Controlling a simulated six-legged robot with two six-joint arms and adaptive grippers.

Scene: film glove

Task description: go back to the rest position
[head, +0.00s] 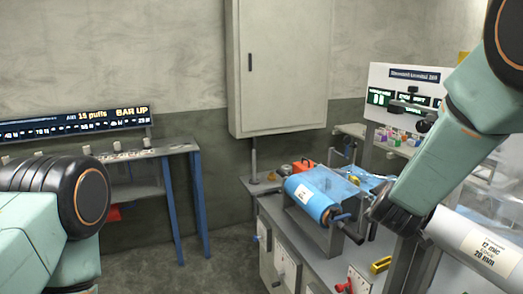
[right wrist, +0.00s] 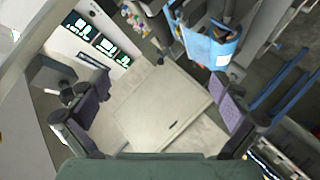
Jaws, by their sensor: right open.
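My right gripper (right wrist: 163,108) is open in the right wrist view, with its two purple-padded fingers wide apart and nothing between them. A pale cabinet face lies beyond the fingers.
A blue film roll (head: 313,196) sits in a stand on the grey bench (head: 300,235). A tall cabinet (head: 280,65) hangs on the wall. A blue-legged table (head: 168,208) stands left; the floor between is clear.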

